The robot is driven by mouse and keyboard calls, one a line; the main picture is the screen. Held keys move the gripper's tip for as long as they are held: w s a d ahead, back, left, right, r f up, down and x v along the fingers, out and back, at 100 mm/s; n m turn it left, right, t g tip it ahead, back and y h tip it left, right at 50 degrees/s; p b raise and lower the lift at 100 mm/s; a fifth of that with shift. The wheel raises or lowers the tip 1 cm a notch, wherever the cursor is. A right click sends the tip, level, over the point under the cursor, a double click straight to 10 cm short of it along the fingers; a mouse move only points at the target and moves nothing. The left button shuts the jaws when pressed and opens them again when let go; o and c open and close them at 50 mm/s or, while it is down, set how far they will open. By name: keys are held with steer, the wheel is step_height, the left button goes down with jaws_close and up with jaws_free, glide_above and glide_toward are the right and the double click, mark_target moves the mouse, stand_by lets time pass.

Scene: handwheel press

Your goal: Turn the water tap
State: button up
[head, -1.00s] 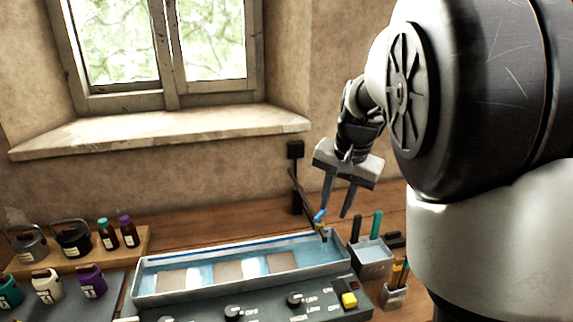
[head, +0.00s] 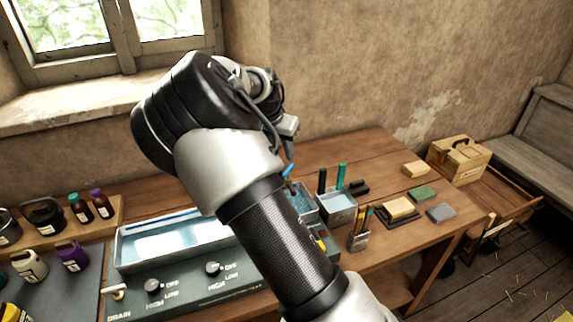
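The water tap (head: 287,171) shows as a small blue lever at the back right end of the metal water tray (head: 125,262). Its body is mostly hidden behind my arm. My gripper (head: 289,148) is just above the blue lever. Only part of its pale body and one dark finger show past my arm links, so its opening is hidden. I cannot tell whether the finger touches the lever.
A control panel with dark knobs (head: 153,286) runs along the tray's front. Bottles (head: 102,204) stand at the left. A small bin with tools (head: 336,208), sponges (head: 400,208) and a wooden box (head: 459,160) lie to the right. The back right tabletop is mostly clear.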

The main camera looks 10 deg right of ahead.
steer(key=x, duration=0.8)
steer(key=shift+w+f+p, duration=0.15)
steer(key=shift+f+p, duration=0.1)
steer(key=shift+p, duration=0.05)
jaws_close()
